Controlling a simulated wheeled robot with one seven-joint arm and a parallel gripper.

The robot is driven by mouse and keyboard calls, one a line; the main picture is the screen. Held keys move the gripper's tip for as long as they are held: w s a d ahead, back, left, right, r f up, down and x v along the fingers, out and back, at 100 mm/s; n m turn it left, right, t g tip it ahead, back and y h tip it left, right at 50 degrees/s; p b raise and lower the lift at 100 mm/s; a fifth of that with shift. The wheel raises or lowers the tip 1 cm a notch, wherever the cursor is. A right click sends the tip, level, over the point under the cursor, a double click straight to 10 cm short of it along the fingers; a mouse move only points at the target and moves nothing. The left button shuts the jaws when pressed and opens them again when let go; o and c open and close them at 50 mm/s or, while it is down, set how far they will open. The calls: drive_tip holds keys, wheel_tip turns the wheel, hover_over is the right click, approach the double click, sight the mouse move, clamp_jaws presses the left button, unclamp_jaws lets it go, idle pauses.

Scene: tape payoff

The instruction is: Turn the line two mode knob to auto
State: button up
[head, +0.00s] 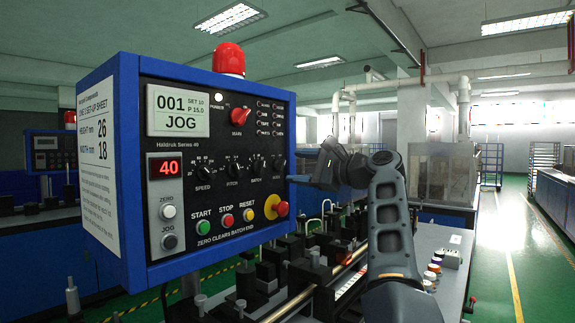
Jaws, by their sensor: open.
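A blue control box (130,180) stands at left centre with a black front panel. Its display (178,111) reads 001 and JOG. A row of small black knobs runs across the panel: speed (204,173), pitch (234,169), batch (257,166) and a rightmost one (279,163) whose label is too small to read surely, perhaps mode. A larger red knob (240,115) sits above. The set-up sheet (97,165) on the box's side appears to name the line, but the number is unclear. My gripper (312,172) is open, just right of the panel's edge, apart from the rightmost knob.
Start, stop and reset buttons and a red emergency stop (281,209) sit low on the panel. A red beacon (229,59) tops the box. A second panel (50,150) stands behind at left. Machine rods and fixtures lie below my arm. The green aisle (500,240) at right is free.

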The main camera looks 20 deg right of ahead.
sight(283, 167)
drive_tip(key=shift+p+x, duration=0.3)
drive_tip(key=shift+x, duration=1.7)
drive_tip(key=shift+c, duration=0.2)
drive_tip(key=c, duration=1)
drive_tip(key=shift+f+n, duration=0.1)
drive_tip(key=shift+n, duration=0.2)
drive_tip(key=shift+f+n+b, duration=0.1)
drive_tip(key=shift+n+b, duration=0.75)
drive_tip(key=shift+n, duration=0.05)
drive_tip(key=n+b, duration=0.2)
drive_tip(key=n, duration=0.1)
drive_tip(key=shift+f+n, duration=0.1)
drive_tip(key=shift+n, duration=0.2)
drive_tip(key=n+b, duration=0.2)
drive_tip(key=n, duration=0.3)
drive_tip(key=shift+n+b, duration=0.3)
drive_tip(key=shift+b, duration=0.05)
